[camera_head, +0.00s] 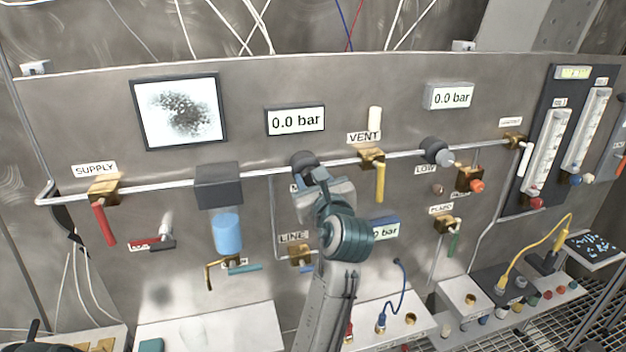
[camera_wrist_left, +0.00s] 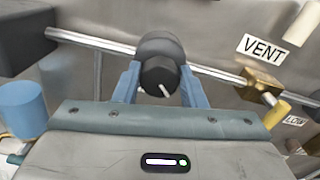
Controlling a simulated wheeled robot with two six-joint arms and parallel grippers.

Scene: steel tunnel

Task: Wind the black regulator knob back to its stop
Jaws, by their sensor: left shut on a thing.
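The black regulator knob (camera_wrist_left: 158,76) sits between the two blue fingers of my left gripper (camera_wrist_left: 160,84) in the left wrist view, with a white mark at its lower right. The fingers are shut on its sides. The dark round regulator body (camera_wrist_left: 160,46) is behind it on the pipe; its top also shows in the head view (camera_head: 301,157). In the head view my left gripper (camera_head: 306,182) reaches up to the panel and hides the knob. The displays (camera_head: 295,121) and (camera_head: 450,96) read 0.0 bar. My right gripper is not in view.
Left of the regulator are a dark block (camera_head: 218,185) with a blue bowl (camera_head: 227,232) and the red SUPPLY handle (camera_head: 104,225). To the right are the yellow VENT handle (camera_head: 380,182) and a second dark regulator (camera_head: 433,149). A LINE valve (camera_head: 299,256) is below, close to my arm.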

